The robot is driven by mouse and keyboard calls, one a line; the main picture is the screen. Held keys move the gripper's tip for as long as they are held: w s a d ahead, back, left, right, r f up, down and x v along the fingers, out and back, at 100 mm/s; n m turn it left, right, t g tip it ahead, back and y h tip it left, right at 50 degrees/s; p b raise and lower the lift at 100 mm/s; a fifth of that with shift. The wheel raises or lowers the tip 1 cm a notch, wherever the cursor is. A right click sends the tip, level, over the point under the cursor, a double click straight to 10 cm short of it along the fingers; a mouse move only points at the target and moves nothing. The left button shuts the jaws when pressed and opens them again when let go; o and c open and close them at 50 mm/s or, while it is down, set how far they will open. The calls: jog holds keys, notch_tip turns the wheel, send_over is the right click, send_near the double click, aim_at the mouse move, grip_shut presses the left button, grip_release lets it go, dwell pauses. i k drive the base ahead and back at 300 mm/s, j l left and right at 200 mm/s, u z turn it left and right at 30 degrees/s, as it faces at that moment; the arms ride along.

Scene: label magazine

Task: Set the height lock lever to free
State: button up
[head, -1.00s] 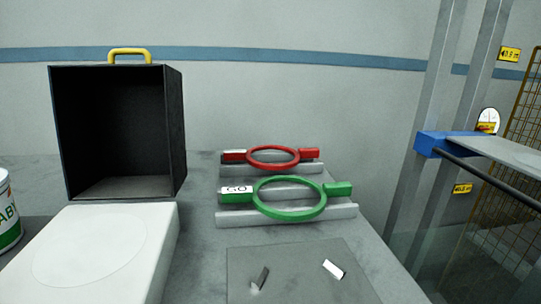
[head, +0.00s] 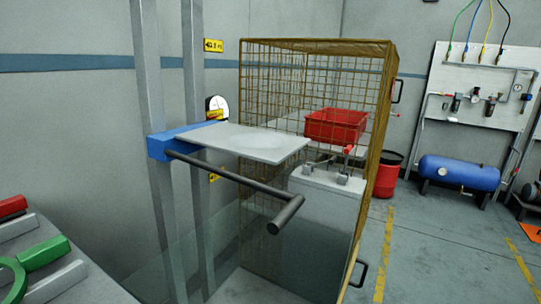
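A lift has two grey upright posts (head: 152,90), a blue carriage block (head: 172,145) and a flat grey platform (head: 240,140) reaching right from it. A dark bar (head: 225,181) runs from the blue block toward the viewer and ends in a short thick crosswise grip (head: 286,215). I cannot tell whether this bar is the height lock lever; no lever marked free or locked is readable. A round white dial (head: 217,103) with a yellow tag sits behind the platform. My gripper is not in view.
A clear panel stands below the bar. Green (head: 42,253) and red (head: 12,206) ring handles lie on the bench at left. Open floor (head: 450,240) is at right.

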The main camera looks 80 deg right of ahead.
aim_at(331, 161)
jog(key=z, duration=2.6)
jog(key=i+l, duration=0.15)
jog(key=u, duration=0.05)
